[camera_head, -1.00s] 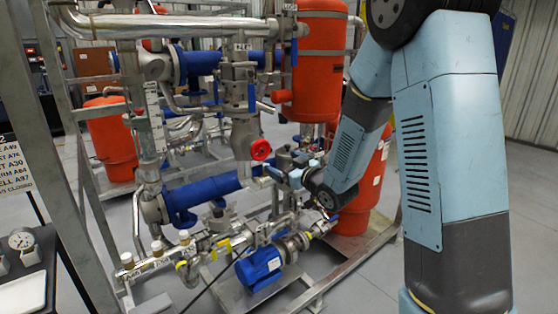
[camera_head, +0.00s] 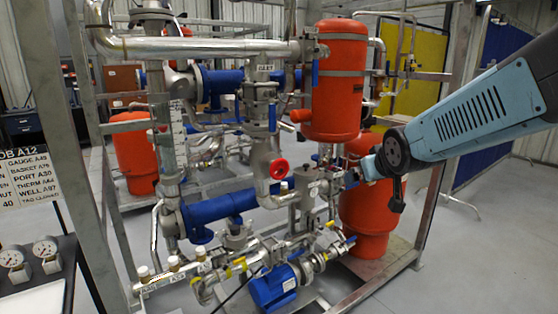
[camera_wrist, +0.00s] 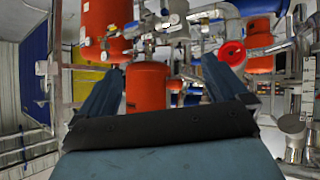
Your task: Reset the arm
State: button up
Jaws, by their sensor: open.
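My arm reaches in from the right in the head view, in front of the piping skid. In the wrist view my gripper (camera_wrist: 160,63) shows two dark blue fingers spread wide apart, with nothing between them. The gripper points toward the skid, and an orange tank (camera_wrist: 147,88) shows beyond the fingers. In the head view the wrist end of my arm is beside the lower orange tank (camera_head: 366,212); the fingers are hard to make out there. I cannot tell from the picture whether any part touches the skid.
The skid carries an upper orange tank (camera_head: 339,80), a red valve wheel (camera_head: 279,169), blue pipes and a blue motor (camera_head: 273,288). A steel frame post (camera_head: 436,195) stands close to my arm. Gauges (camera_head: 45,256) and a sign (camera_head: 30,175) are at left.

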jog(key=s+d+r+m+g, duration=0.1)
jog(key=s+g, duration=0.4)
jog(key=s, duration=1.5)
jog(key=shift+d+r+m, duration=0.15)
jog(key=shift+d+m, duration=0.05)
jog(key=shift+m, duration=0.6)
jog(key=shift+s, duration=0.1)
jog(key=w+f+n+t+h, duration=0.1)
jog(key=w+n+t, duration=0.15)
jog(key=w, duration=1.05)
jog(key=n+t+y, duration=0.7)
jog(key=y, duration=0.4)
send_near(280, 169)
jog(key=x, duration=1)
jog(key=shift+w, duration=0.25)
